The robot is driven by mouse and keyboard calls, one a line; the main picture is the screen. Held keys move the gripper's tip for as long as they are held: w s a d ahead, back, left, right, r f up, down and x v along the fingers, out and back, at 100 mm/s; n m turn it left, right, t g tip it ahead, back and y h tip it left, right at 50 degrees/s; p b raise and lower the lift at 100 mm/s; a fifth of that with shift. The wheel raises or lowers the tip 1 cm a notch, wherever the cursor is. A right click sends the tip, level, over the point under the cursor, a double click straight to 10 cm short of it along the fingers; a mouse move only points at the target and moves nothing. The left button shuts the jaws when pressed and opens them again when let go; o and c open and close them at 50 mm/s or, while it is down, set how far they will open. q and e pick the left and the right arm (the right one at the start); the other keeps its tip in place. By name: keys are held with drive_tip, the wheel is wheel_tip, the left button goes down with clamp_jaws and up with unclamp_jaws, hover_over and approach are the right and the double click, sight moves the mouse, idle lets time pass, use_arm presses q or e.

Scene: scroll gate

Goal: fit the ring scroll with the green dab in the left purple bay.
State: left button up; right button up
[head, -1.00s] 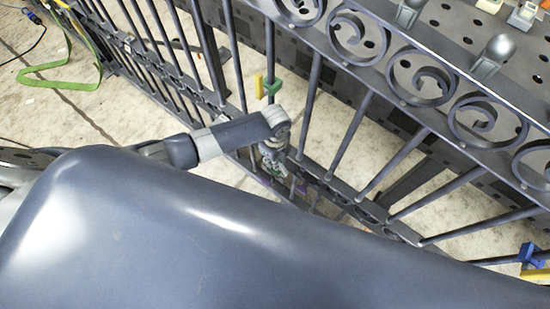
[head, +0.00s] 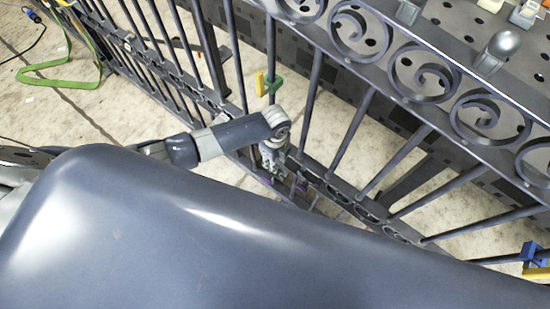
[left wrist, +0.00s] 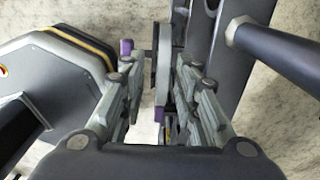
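My left gripper (head: 272,160) points down at the lower rail of the gate (head: 345,195). In the left wrist view the fingers of this gripper (left wrist: 160,75) stand apart. A grey curved piece, seen edge-on (left wrist: 163,65), lies between them, closer to the right finger. It looks like a ring scroll, but no green dab shows on it. Purple marks show beside it, one upper left (left wrist: 126,47) and one lower (left wrist: 158,113). In the head view small purple marks (head: 301,187) show on the rail just below the gripper. My right gripper is in neither view.
Upright gate bars (head: 310,90) stand close around the gripper. A green and yellow clip (head: 271,86) sits on a bar above it. A blue and yellow clip (head: 532,258) is at far right. A green strap (head: 65,83) lies on the floor at left.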

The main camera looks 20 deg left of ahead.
use_arm(q)
drive_tip(key=shift+w+r, duration=0.15)
drive_tip(key=shift+w, duration=0.05)
wheel_tip(320, 180, up, 8)
drive_tip(key=shift+s+f, duration=0.15)
drive_tip(key=shift+f, duration=0.05)
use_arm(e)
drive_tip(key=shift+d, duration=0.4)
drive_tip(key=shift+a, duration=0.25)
use_arm(q)
drive_tip(key=shift+r, duration=0.15)
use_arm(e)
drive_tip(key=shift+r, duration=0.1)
